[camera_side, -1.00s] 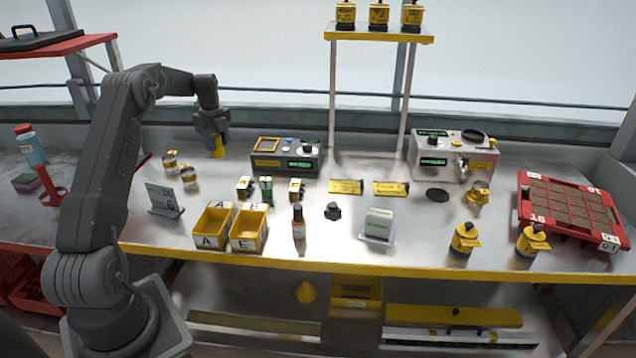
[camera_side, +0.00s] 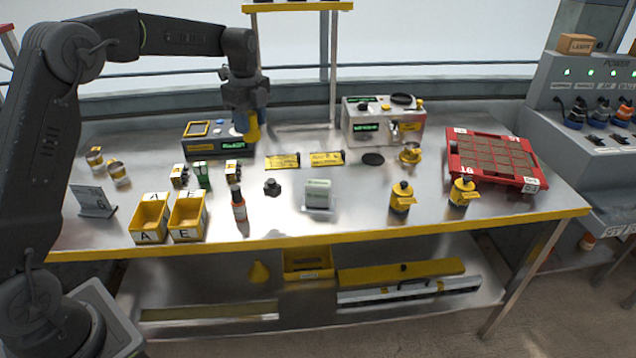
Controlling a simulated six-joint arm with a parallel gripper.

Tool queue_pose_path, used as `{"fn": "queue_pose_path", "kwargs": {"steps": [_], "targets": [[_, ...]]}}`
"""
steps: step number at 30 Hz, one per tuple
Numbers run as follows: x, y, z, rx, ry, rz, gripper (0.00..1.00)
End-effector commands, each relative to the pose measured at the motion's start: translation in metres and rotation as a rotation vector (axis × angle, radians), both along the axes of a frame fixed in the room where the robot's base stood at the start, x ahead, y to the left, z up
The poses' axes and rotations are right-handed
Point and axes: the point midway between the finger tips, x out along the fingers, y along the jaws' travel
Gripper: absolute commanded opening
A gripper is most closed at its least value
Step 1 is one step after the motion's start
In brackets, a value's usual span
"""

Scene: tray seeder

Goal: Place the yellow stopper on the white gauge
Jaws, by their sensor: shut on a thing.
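My gripper (camera_side: 250,122) is shut on the yellow stopper (camera_side: 253,131), which hangs below the fingers. It is in the air, in front of the right part of the dark grey instrument box in this view. The white gauge (camera_side: 358,134) appears to be the white box at the back right of the table.
The grey instrument box (camera_side: 193,145) stands left of the gauge. Yellow plates (camera_side: 283,161), a dark disc (camera_side: 373,159) and a brass-coloured fitting (camera_side: 411,153) lie before the gauge. A red tray (camera_side: 462,172) is at right.

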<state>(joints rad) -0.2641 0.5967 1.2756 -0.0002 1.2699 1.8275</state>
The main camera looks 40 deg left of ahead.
Motion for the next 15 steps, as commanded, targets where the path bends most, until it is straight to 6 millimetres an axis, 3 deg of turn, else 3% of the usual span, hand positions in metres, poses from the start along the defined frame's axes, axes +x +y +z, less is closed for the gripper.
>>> {"fn": "queue_pose_path", "kwargs": {"steps": [5, 15], "targets": [[0.003, -0.024, -0.002, 0.000, 0.002, -0.010, 0.18], [0.036, -0.086, -0.045, 0.000, 0.001, -0.012, 0.18]]}}
